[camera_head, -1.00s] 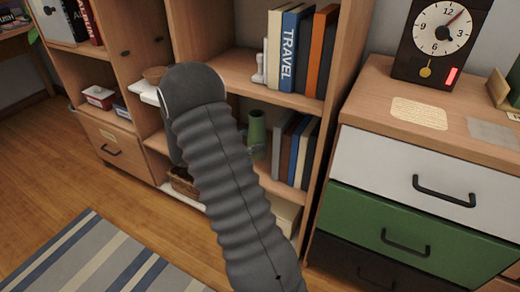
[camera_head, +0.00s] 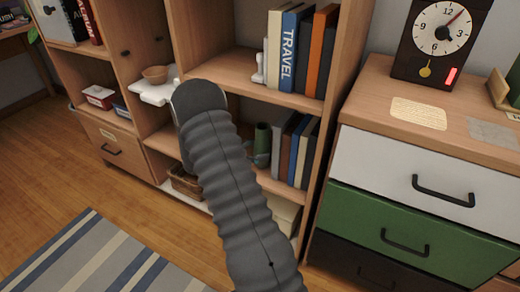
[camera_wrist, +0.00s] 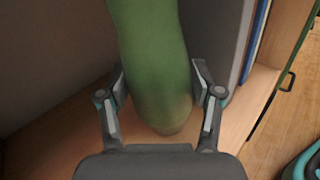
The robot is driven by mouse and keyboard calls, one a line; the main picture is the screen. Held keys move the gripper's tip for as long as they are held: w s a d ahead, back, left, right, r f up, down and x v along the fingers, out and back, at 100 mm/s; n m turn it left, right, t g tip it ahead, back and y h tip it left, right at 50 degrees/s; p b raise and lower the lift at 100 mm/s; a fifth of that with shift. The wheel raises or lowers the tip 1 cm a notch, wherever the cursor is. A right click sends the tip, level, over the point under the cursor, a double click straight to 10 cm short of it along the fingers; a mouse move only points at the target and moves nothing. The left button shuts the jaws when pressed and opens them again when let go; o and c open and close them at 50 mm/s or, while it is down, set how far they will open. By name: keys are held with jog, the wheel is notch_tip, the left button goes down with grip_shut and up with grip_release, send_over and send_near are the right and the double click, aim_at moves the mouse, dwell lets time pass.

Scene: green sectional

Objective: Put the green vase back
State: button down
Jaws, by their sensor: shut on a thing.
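The green vase (camera_head: 262,140) is in the middle compartment of the wooden bookcase, left of the row of books; my arm hides part of it. In the wrist view the vase (camera_wrist: 150,50) stands between the two fingers of my gripper (camera_wrist: 160,95), which is shut on it. Its rounded end shows near the palm, over the wooden shelf board (camera_wrist: 70,125). I cannot tell whether the vase touches the board. In the head view only a bit of my gripper (camera_head: 261,160) shows beside the arm.
Several books (camera_head: 297,150) stand right of the vase, close to the gripper. The shelf above (camera_head: 245,75) holds the TRAVEL book and others. A white tray (camera_head: 152,92) with a small bowl (camera_head: 155,74) is at left. A dresser (camera_head: 425,165) stands at right.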

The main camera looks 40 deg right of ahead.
jog(key=shift+f, duration=0.15)
jog(key=shift+c, duration=1)
grip_release()
